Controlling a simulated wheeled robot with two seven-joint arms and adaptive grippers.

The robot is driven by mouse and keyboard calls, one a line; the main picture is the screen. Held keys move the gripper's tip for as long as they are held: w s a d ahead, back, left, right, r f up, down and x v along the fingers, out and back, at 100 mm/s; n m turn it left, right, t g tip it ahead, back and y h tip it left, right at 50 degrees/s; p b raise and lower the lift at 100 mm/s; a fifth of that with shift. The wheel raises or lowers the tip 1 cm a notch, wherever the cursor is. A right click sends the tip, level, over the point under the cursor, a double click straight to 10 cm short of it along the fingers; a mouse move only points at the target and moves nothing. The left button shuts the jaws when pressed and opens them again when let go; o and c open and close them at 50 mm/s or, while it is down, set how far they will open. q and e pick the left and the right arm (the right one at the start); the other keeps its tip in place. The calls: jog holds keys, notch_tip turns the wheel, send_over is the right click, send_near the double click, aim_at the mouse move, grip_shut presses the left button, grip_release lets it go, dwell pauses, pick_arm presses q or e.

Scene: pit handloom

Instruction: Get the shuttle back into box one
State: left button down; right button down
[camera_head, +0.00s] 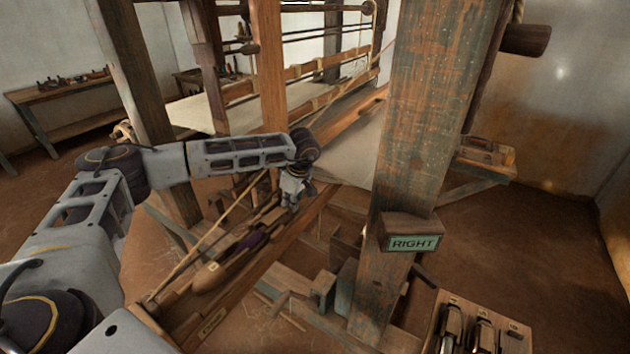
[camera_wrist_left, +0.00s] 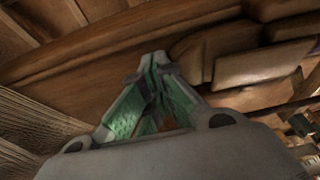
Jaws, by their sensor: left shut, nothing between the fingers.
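The shuttle (camera_head: 222,270) looks like a long brown wooden piece with a tapered near end and a purple patch at its middle. It lies along the loom's long wooden beam in the head view, at the beam's near end. A small yellowish label (camera_head: 211,324), too small to read surely, marks the trough there, perhaps box one. My left gripper (camera_head: 291,200) is over the beam, beyond the shuttle's far end. In the left wrist view its green-padded fingers (camera_wrist_left: 156,66) meet at the tips, shut and empty, with brown wood behind them. My right gripper is not in view.
A thick worn post (camera_head: 415,130) with a RIGHT sign (camera_head: 412,242) stands right of the beam. A cord (camera_head: 215,232) runs above the trough. A tray (camera_head: 442,312) of tools sits at bottom right. A bench (camera_head: 60,92) stands far left. Bare floor lies at right.

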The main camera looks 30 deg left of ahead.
aim_at(278, 212)
pick_arm(q)
jog(key=shift+s+a, duration=0.1)
jog(key=shift+s, duration=1.05)
jog(key=shift+s+a+p, duration=0.15)
jog(key=shift+s+p, duration=0.25)
jog(key=shift+s, duration=1.75)
jog(key=shift+r, duration=0.1)
jog(key=shift+w+r+p, duration=0.2)
jog(key=shift+r+p, duration=0.95)
jog(key=shift+r, duration=1.05)
jog(key=shift+w+r+p, duration=0.2)
jog(key=shift+r+p, duration=0.9)
jog(key=shift+r, duration=1.1)
